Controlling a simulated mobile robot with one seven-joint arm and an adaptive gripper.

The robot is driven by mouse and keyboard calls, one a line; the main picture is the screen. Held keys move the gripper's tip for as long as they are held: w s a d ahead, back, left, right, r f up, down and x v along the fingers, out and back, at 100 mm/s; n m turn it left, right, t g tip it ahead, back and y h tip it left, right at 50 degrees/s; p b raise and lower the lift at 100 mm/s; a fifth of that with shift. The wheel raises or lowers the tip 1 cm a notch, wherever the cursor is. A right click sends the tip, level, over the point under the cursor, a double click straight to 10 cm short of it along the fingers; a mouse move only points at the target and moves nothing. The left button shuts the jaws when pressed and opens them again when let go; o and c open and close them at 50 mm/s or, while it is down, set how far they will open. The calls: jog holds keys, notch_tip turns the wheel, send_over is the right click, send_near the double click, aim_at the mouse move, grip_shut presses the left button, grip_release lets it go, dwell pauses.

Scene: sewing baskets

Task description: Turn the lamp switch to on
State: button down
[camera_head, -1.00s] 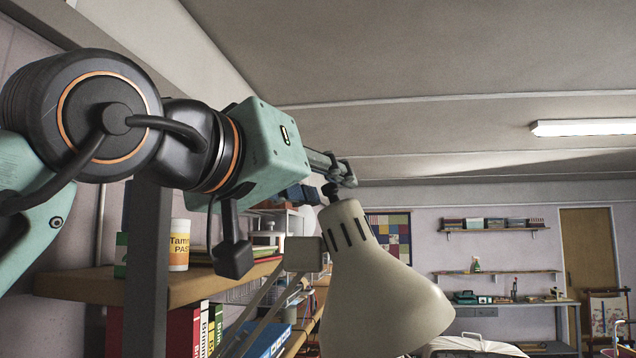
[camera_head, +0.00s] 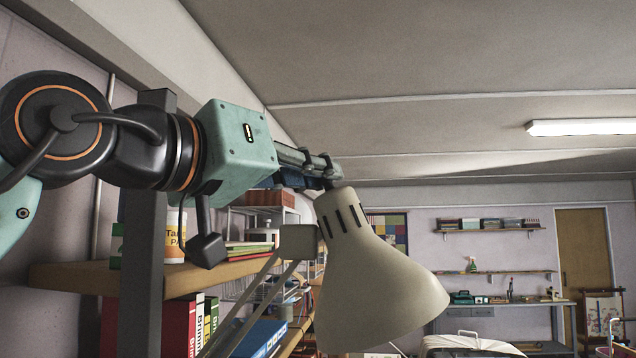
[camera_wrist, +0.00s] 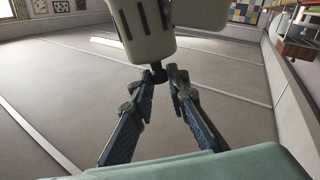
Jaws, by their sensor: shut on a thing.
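The lamp has a cream, bell-shaped shade (camera_head: 385,285) that hangs tilted in the middle of the head view. The narrow top of the shade, with dark slots, also shows in the wrist view (camera_wrist: 142,30). The lamp switch is a small dark knob (camera_wrist: 158,74) on the top of the shade. My gripper (camera_head: 330,172) reaches to this top end. In the wrist view, its two fingers (camera_wrist: 160,82) come together on either side of the knob, shut on it. In the head view the fingers mostly cover the knob.
A wooden shelf (camera_head: 85,275) with a bottle (camera_head: 175,238) stands left, below my arm. Binders (camera_head: 180,330) are underneath. The lamp's bracket (camera_head: 298,240) is left of the shade. Open room lies to the right, with a far workbench (camera_head: 540,305).

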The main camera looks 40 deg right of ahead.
jog(key=m+g, duration=0.1)
jog(key=g, duration=0.1)
jog(key=m+g, duration=0.2)
jog(key=g, duration=0.1)
jog(key=m+g+h, duration=0.1)
jog(key=m+g, duration=0.1)
jog(key=shift+w+b, duration=0.35)
jog(key=shift+w, duration=0.05)
jog(key=shift+w+d+f+m+g+y+p, duration=0.15)
jog(key=shift+m+g+y+p, duration=0.2)
jog(key=shift+m+g, duration=1.15)
jog(key=shift+w+a+r+m+g+y+p, duration=0.1)
jog(key=shift+m+g+y+p, duration=0.25)
jog(key=shift+m+g, duration=1.15)
jog(key=shift+f+g, duration=0.1)
jog(key=shift+g, duration=0.5)
jog(key=c, duration=1.8)
grip_release()
jog(key=shift+c, duration=0.2)
jog(key=v, duration=1.2)
